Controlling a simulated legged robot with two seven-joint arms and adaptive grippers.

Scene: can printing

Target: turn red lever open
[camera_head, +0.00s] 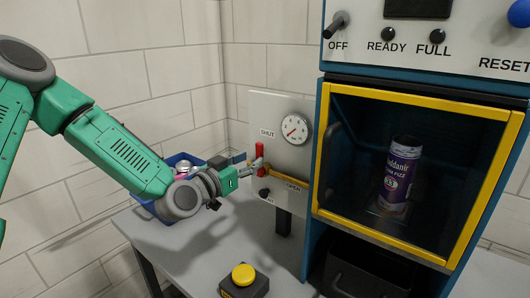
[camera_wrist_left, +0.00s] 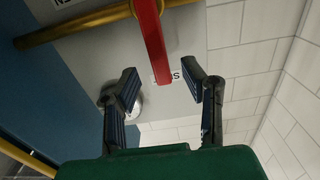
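The red lever (camera_head: 260,153) stands upright on the panel (camera_head: 288,112), beside the SHUT label, with the OPEN label lower right. In the left wrist view the lever (camera_wrist_left: 152,42) reaches from the brass pipe (camera_wrist_left: 95,20) toward my gripper. My left gripper (camera_head: 256,165) is at the lever in the head view. In the wrist view the left gripper (camera_wrist_left: 160,88) is open, its two fingers apart with the lever's end near the gap between them. I cannot tell whether a finger touches it. My right gripper does not show.
A gauge (camera_head: 296,129) sits on the panel right of the lever. A yellow button (camera_head: 243,275) stands on the grey table (camera_head: 190,262). A blue bin (camera_head: 147,207) with cans lies behind my arm. Right is a yellow-framed cabinet (camera_head: 318,185) holding a purple can (camera_head: 400,175).

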